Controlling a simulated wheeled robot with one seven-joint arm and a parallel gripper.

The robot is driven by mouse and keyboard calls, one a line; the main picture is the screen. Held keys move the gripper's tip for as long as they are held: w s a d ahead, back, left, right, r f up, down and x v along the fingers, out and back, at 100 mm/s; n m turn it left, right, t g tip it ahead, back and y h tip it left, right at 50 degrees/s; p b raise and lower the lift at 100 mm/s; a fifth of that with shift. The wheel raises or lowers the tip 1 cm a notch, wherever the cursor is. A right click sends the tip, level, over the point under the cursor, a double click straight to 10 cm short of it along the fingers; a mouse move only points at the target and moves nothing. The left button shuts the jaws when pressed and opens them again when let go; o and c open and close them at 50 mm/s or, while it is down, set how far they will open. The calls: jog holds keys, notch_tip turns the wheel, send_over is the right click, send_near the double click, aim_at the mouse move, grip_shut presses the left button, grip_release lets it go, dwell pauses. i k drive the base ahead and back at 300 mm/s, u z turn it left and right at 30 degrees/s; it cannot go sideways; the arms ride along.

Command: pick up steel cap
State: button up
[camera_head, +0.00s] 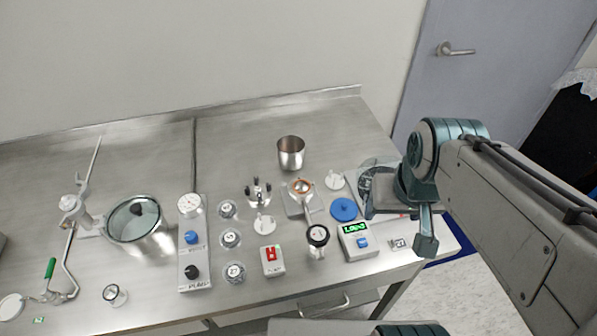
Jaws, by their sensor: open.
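My gripper (399,218) hangs over the right end of the steel bench, with its jaws open and nothing visible between them. A round grey, shiny disc (364,179) lies just left of the gripper, partly hidden behind it. It may be the steel cap, but I cannot tell for sure. An open steel cup (290,152) stands upright further back on the bench, well left of the gripper.
A blue round lid (344,209) and a box with a green display (354,240) stand left of the gripper. The bench's back strip is mostly clear.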

aim_at(252, 199)
jog(key=u, duration=0.5)
jog(key=k, duration=0.6)
jog(key=u, duration=1)
jog(key=i, duration=0.9)
jog(key=z, duration=0.45)
